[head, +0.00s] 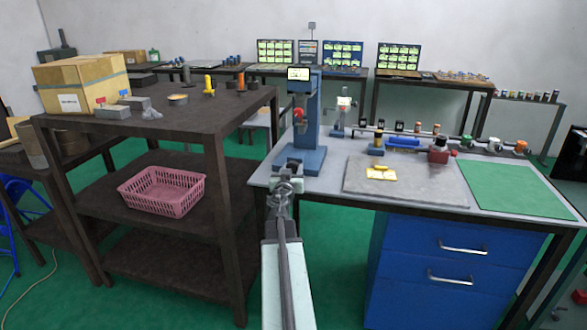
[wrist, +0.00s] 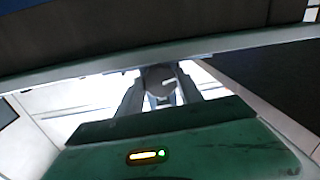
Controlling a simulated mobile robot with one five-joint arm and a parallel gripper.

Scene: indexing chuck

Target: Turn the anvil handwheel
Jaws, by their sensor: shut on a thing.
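The blue bench tester (head: 311,112), with a small lit screen on top and a red part at its front, stands at the left end of the grey bench. My gripper (head: 287,177) is at the front of its base, at the bench's left front edge. In the wrist view my gripper (wrist: 161,96) has its two fingers closed on a grey rounded piece, which looks like part of the anvil handwheel (wrist: 158,76). The rest of the wheel is hidden by my gripper and arm in the head view.
A dark shelf table (head: 190,112) stands close on the left, with a cardboard box (head: 82,84) on top and a pink basket (head: 162,190) below. On the bench right of the tester are a grey slab (head: 410,185) and a green mat (head: 515,190).

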